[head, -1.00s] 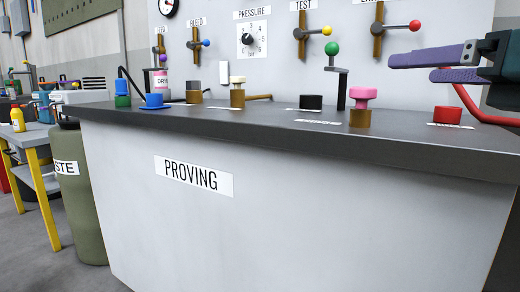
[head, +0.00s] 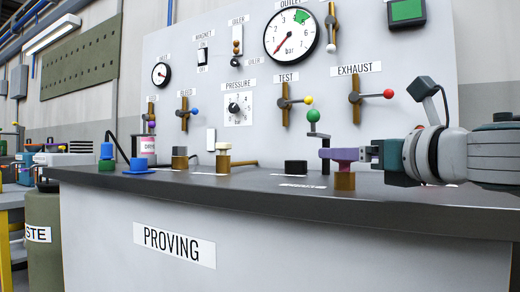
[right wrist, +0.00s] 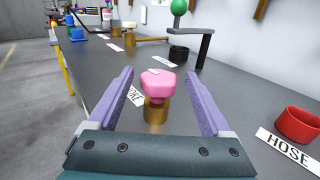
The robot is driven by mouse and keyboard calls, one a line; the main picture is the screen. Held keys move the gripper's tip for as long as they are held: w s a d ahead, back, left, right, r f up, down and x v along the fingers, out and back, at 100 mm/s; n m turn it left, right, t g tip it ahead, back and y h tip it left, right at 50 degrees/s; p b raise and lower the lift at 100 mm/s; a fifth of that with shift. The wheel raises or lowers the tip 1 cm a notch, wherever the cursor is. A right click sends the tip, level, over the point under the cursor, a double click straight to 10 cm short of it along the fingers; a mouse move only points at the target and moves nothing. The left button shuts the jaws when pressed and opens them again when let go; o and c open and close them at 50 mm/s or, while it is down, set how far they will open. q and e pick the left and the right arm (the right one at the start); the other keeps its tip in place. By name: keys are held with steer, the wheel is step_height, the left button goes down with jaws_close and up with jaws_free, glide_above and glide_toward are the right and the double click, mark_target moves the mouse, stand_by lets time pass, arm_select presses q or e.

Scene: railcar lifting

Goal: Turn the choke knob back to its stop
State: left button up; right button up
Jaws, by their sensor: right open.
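The choke knob (right wrist: 157,83) has a pink cap on a brass base and stands upright on the dark bench top. Part of a white label reading "OKE" lies beside it. My right gripper (right wrist: 158,74) is open, with its two purple fingers on either side of the pink cap and a gap on each side. In the head view, my right gripper (head: 324,154) comes in level from the right at cap height. It hides most of the pink cap, and the brass base (head: 344,181) shows below. My left gripper is not in view.
A crank with a green ball (head: 313,116) stands behind the knob, near a low black cylinder (head: 296,167). A red hose socket (right wrist: 297,125) is on the bench to the right. A cream-topped brass knob (head: 223,161) stands further left. The gauge panel rises behind.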

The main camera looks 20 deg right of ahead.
steer(key=shift+w, duration=0.75)
steer(key=shift+c, duration=0.3)
jaws_close()
